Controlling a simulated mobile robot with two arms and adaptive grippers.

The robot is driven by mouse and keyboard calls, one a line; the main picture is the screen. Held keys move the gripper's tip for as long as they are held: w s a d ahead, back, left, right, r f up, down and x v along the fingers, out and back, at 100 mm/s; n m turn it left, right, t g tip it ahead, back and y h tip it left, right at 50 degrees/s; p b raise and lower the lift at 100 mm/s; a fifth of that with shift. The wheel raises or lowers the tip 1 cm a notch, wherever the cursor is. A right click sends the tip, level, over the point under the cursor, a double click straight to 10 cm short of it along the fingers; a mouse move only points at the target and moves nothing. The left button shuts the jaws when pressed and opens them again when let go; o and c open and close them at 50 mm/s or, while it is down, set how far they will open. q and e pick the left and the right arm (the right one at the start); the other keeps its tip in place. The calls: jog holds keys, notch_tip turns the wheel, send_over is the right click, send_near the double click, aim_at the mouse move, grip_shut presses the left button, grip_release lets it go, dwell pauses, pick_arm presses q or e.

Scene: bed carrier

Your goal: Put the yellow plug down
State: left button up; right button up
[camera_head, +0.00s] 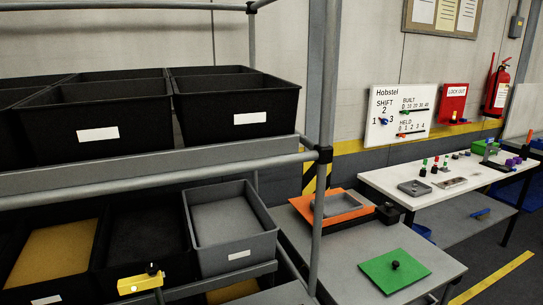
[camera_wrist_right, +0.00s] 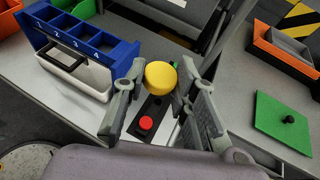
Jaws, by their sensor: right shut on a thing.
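The yellow plug (camera_wrist_right: 161,75) shows its round yellow top in the right wrist view. It sits between the fingertips of my right gripper (camera_wrist_right: 162,82), which is shut on it. Below it in the picture is a black box with a red button (camera_wrist_right: 146,123); I cannot tell how far the plug is above the surface. My left gripper is in neither view, and the right gripper is not seen in the head view.
A blue rack with numbered slots (camera_wrist_right: 80,40) stands left of my right gripper, with a white-rimmed tray (camera_wrist_right: 72,75) at its front. A green plate with a black knob (camera_head: 396,270) and an orange tray (camera_head: 300,206) lie to the right. A shelf with bins (camera_head: 235,258) fills the left.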

jog(key=s, duration=0.2)
jog(key=s+n+g+y+b, duration=0.1)
jog(key=s+a+n+g+b, duration=0.1)
jog(key=s, duration=0.1)
jog(key=shift+s+y, duration=0.3)
jog(key=shift+s+a+r, duration=0.1)
jog(key=shift+s+r, duration=0.05)
jog(key=shift+s, duration=0.15)
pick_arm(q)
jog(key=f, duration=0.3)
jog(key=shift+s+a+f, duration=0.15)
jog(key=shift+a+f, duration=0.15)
pick_arm(e)
jog(key=shift+r, duration=0.1)
